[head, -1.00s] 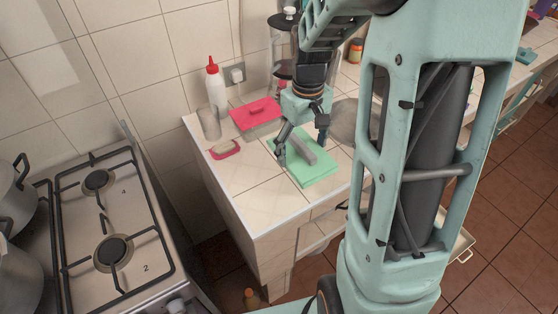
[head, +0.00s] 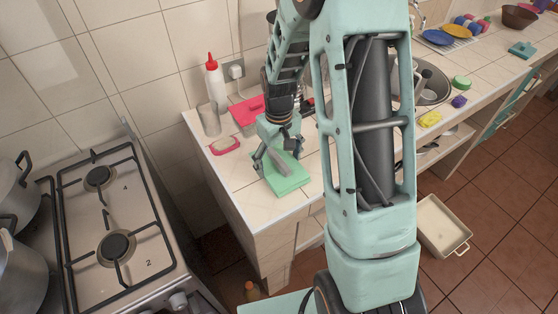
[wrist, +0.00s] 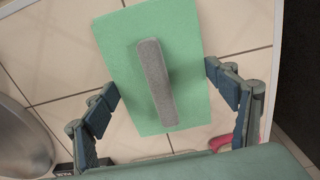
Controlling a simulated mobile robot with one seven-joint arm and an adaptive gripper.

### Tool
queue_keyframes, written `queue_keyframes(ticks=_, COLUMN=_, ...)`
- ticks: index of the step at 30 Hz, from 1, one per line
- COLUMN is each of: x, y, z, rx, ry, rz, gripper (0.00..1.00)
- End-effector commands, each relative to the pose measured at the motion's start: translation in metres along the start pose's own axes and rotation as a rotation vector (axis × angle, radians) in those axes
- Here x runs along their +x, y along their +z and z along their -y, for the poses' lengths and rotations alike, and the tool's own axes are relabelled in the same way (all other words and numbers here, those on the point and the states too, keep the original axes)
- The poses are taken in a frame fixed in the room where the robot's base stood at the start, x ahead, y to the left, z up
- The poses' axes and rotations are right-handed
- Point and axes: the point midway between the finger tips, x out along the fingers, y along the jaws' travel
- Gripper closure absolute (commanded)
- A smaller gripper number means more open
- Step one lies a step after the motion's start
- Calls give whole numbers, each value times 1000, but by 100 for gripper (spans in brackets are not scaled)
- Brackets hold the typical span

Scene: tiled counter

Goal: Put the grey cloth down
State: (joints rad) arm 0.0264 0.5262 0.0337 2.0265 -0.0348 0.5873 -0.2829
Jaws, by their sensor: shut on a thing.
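A grey bar-shaped piece (wrist: 158,82) lies lengthwise on a flat green piece (wrist: 190,35) in the wrist view. It is the only grey thing between my fingers that could be the grey cloth; folds cannot be made out. The fingertips of my gripper (wrist: 162,80) are wide apart, against the two long edges of the green piece and clear of the grey one. In the head view, my gripper (head: 277,160) is over the counter (head: 240,178), around the green piece (head: 292,183) with the grey piece (head: 283,164) on it. I cannot tell whether the green piece touches the counter.
A pink soap dish (head: 225,146), a pink mat (head: 244,118) and a white bottle with a red cap (head: 213,80) stand behind and left. A stove (head: 140,225) is left, across a gap. Counter is bare toward the front left corner.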

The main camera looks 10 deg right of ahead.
Motion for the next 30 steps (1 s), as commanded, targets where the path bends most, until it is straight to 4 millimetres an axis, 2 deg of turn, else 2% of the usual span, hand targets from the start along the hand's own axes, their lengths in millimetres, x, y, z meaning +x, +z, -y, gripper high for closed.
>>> queue_keyframes(ticks=6, x=5, y=0, z=0, rx=0, ry=0, rz=0, gripper=47)
queue_keyframes(ticks=7, x=4, y=0, z=0, rx=0, ry=0, rz=0, gripper=19)
queue_keyframes(ticks=11, x=3, y=0, z=0, rx=0, ry=0, rz=0, gripper=5)
queue_keyframes(ticks=23, x=-2, y=0, z=0, rx=0, ry=0, rz=0, gripper=4)
queue_keyframes(ticks=26, x=-12, y=-1, z=-1, rx=0, ry=1, rz=-3, gripper=4)
queue_keyframes(ticks=30, x=-38, y=-2, z=-1, rx=0, ry=2, rz=-6, gripper=4)
